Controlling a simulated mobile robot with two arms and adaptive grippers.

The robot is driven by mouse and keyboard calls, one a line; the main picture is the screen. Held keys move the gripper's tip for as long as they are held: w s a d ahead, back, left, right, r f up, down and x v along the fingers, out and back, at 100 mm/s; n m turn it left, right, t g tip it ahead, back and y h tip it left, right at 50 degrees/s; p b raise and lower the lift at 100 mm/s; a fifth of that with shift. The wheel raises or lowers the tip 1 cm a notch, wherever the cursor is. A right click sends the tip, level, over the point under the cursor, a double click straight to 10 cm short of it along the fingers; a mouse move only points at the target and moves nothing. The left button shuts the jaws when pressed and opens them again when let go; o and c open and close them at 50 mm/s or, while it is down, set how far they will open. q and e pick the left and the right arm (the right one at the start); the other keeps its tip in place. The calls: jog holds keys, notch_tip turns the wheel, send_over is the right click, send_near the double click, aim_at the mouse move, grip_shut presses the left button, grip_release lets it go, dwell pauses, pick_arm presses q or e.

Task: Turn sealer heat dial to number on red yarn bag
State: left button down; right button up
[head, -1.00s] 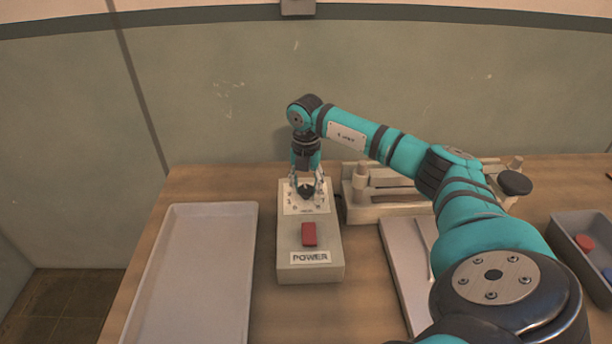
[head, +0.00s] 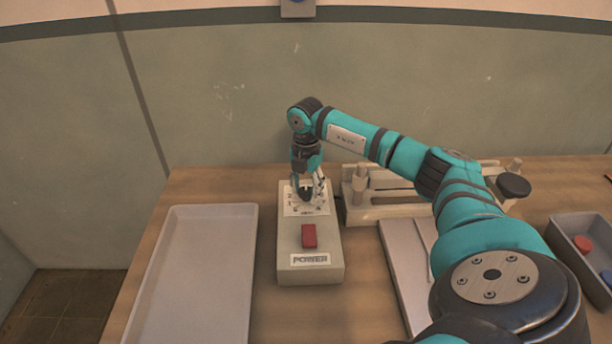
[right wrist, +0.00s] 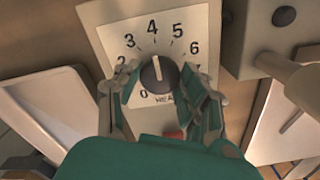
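The sealer's control box (head: 288,250) stands on the bench with a white dial plate (right wrist: 115,40) at its far end. The black heat dial (right wrist: 158,84) has a white pointer line directed up, close to the 4. Printed numbers run around it; 1 is hidden and 7 is partly covered by my fingers. My right gripper (head: 308,196) reaches down over the dial. In the right wrist view its fingers (right wrist: 160,78) sit on both sides of the dial and appear to touch it. My left gripper and a red yarn bag are not in view.
A red switch (head: 309,236) sits above the POWER label. An empty grey tray (head: 161,270) lies left of the box. The sealer bar (head: 385,211) stands right behind it, with a pale plate (head: 399,262) in front. A grey bin (head: 567,232) holds red and blue items.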

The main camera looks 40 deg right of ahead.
aim_at(306, 191)
jog(key=o, duration=0.5)
jog(key=shift+c, duration=0.2)
notch_tip(306, 191, up, 12)
dwell(0.7)
